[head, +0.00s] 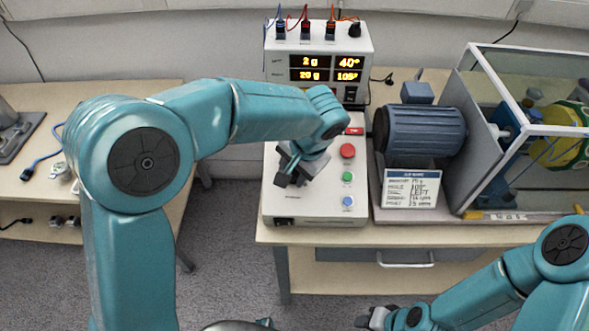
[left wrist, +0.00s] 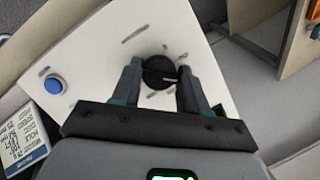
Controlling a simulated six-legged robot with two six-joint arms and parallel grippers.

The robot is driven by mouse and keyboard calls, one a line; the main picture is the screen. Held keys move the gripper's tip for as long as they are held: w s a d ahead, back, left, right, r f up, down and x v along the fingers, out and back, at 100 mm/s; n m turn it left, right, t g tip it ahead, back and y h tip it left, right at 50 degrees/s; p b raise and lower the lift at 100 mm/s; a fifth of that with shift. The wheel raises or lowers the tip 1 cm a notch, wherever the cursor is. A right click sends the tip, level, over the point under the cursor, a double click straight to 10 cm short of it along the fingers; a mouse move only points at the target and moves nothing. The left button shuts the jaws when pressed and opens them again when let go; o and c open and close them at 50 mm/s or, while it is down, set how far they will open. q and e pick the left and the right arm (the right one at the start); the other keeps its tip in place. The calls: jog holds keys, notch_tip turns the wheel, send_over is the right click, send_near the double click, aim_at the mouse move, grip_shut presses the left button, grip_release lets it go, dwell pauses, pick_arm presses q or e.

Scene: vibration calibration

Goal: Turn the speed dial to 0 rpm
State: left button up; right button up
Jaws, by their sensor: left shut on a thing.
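The speed dial (left wrist: 158,72) is a round black knob with a pale line across it, on a white control box (head: 275,200). In the left wrist view my left gripper (left wrist: 158,80) has a finger on each side of the dial and is shut on it. In the head view the left gripper (head: 290,172) reaches down onto the left part of the box and hides the dial. The dial's scale marks are too blurred to read. My right gripper (head: 375,318) is low at the bottom edge, small and partly cut off.
Red (head: 347,151), green (head: 347,177) and blue (head: 348,201) buttons line the box's right side. A display unit (head: 318,45) behind reads 2 g, 40°, 20 g, 105°. A blue motor (head: 425,130), guarded rig and label card (head: 410,188) stand to the right.

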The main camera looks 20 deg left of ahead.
pick_arm(q)
jog(key=n+h+b, duration=0.1)
jog(key=n+b, duration=0.1)
jog(key=n, duration=0.1)
jog(key=shift+a+n, duration=0.1)
jog(key=shift+n, duration=0.2)
jog(key=n+h+b, duration=0.1)
jog(key=n+b, duration=0.1)
jog(key=n, duration=0.2)
jog(key=shift+h, duration=0.3)
jog(key=n+b, duration=0.1)
jog(key=n, duration=0.1)
jog(key=n+h+b, duration=0.1)
jog(key=n+b, duration=0.1)
jog(key=n, duration=0.1)
jog(key=shift+a+t+h, duration=0.1)
jog(key=shift+t+h, duration=0.2)
jog(key=shift+t, duration=0.1)
jog(key=shift+n+t+h+b, duration=0.4)
jog(key=shift+n+b, duration=0.7)
jog(key=shift+n, duration=0.7)
jog(key=shift+r, duration=0.1)
jog(key=o, duration=1)
jog(key=shift+s, duration=0.1)
jog(key=p+v, duration=0.3)
jog(key=v, duration=1.3)
jog(key=shift+s+r, duration=0.1)
jog(key=shift+r, duration=0.05)
